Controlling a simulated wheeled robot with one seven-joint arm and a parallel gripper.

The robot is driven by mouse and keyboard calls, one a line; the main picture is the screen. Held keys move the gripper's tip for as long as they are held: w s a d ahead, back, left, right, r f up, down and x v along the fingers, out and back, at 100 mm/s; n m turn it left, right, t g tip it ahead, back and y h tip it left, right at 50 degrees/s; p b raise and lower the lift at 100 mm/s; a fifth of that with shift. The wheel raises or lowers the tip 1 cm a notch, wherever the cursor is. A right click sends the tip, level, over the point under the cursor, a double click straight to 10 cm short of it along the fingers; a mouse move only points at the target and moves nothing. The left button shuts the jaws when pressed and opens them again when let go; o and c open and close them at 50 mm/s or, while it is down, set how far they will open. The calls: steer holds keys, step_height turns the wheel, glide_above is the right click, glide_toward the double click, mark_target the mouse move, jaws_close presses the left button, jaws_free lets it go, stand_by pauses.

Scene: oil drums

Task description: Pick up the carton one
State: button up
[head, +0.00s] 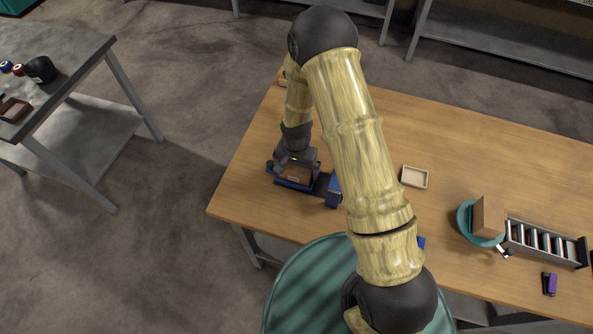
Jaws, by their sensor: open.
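My gripper (296,167) is at the left part of the wooden table, pointing down and open. A small brown box (298,177), which looks like a carton, is right at its fingers. The box sits on or in a dark and blue holder (325,187). My gripper and wrist hide part of the box, and I cannot tell whether the fingers touch it. A second brown box (487,217) stands upright at a teal round dish (466,222) on the right. I cannot tell from this view which box is the carton meant.
The wooden table (500,155) also bears a small beige tray (415,176), a grey rack (540,240) and a purple item (550,284). A green drum (305,285) stands at the front edge. A grey table (75,50) is at left. My arm crosses the middle.

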steer(key=c, duration=0.7)
step_height(320, 180, up, 10)
steer(key=shift+r+b, duration=0.1)
steer(key=shift+b, duration=1.15)
steer(key=shift+a, duration=0.1)
